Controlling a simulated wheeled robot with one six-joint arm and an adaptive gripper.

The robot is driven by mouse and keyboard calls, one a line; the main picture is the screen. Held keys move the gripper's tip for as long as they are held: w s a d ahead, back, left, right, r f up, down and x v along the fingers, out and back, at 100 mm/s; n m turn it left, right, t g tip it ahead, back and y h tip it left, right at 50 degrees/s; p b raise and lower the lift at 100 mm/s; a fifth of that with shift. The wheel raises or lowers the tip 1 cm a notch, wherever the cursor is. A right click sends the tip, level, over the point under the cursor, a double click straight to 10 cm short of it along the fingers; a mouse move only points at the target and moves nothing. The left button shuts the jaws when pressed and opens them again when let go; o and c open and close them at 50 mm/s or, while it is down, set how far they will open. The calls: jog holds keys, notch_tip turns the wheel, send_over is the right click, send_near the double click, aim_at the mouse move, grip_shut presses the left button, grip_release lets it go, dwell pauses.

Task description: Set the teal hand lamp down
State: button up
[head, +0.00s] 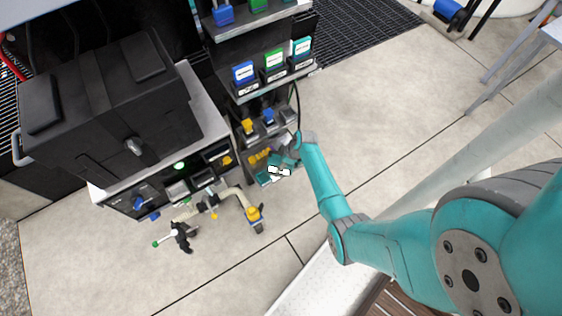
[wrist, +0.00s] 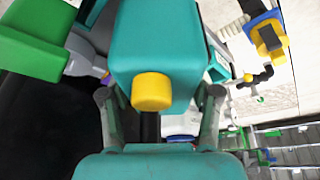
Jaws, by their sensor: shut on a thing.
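The teal hand lamp (wrist: 155,40) fills the upper middle of the wrist view, a boxy teal body with a round yellow knob at its near end. My gripper (wrist: 159,95) is shut on it, one finger on each side; the fingertips are partly hidden by the lamp. In the head view my gripper (head: 280,168) is small, at the end of my teal arm, low in front of the shelf rack. A teal part beside it there is probably the lamp, too small to tell clearly. I cannot tell whether the lamp touches a surface.
A shelf rack (head: 262,88) holds several blue, green and teal boxy items. A large black case (head: 105,110) sits on a cabinet to the left. Pipes with a yellow-capped valve (head: 254,213) stick out in front. The floor (head: 385,110) to the right is clear.

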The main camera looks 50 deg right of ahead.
jog(key=shift+f, duration=0.2)
jog(key=o, duration=1.4)
jog(key=shift+f, duration=0.1)
jog(key=shift+o, duration=0.2)
